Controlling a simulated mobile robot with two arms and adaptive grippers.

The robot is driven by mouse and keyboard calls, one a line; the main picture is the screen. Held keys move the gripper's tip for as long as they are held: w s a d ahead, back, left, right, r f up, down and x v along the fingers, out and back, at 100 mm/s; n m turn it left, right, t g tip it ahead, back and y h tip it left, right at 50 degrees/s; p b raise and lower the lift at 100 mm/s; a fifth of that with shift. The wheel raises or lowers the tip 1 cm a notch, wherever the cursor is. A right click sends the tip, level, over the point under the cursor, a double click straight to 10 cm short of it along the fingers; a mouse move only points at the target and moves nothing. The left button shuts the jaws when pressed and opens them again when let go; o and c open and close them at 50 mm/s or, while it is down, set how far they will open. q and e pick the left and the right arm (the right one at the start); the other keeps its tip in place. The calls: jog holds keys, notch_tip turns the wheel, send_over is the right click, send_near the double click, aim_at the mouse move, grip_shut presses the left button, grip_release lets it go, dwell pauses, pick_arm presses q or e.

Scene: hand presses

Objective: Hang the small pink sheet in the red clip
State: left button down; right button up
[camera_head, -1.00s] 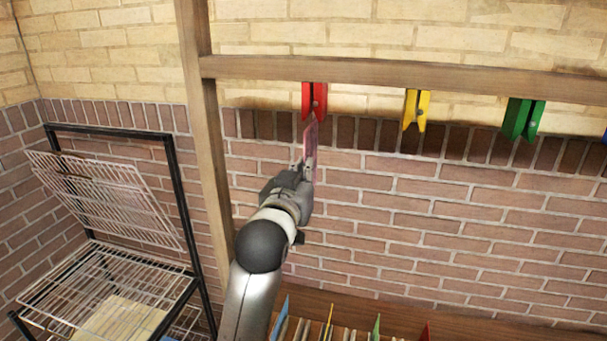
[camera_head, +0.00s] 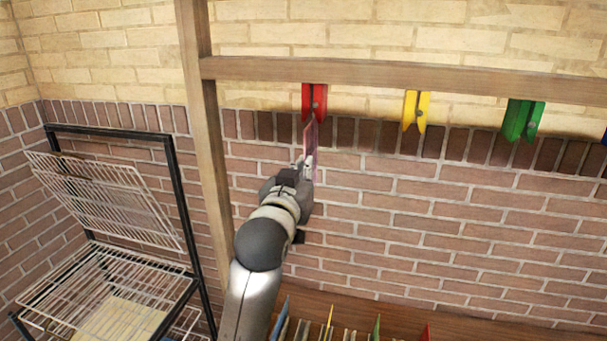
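The red clip (camera_head: 314,98) hangs from the wooden rail, left of the other clips. The small pink sheet (camera_head: 312,137) is upright and seen nearly edge-on just below the red clip. Its top edge is at or very near the clip's lower end; I cannot tell whether the clip grips it. My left gripper (camera_head: 307,165) is at the sheet's lower part, with its fingers shut on it. My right gripper is not in view.
A yellow clip (camera_head: 415,110) and a green clip (camera_head: 523,120) hang further right on the wooden rail (camera_head: 420,76). A wire drying rack (camera_head: 110,200) stands at the left. A wooden box (camera_head: 480,325) with several upright coloured sheets is below. The brick wall is behind.

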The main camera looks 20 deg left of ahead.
pick_arm(q)
jog(key=shift+r, duration=1.8)
jog(key=shift+r, duration=0.25)
jog(key=c, duration=2.2)
grip_release()
jog(key=o, duration=0.6)
jog(key=shift+o, duration=0.2)
jog(key=shift+o, duration=1.2)
jog(key=s, duration=0.7)
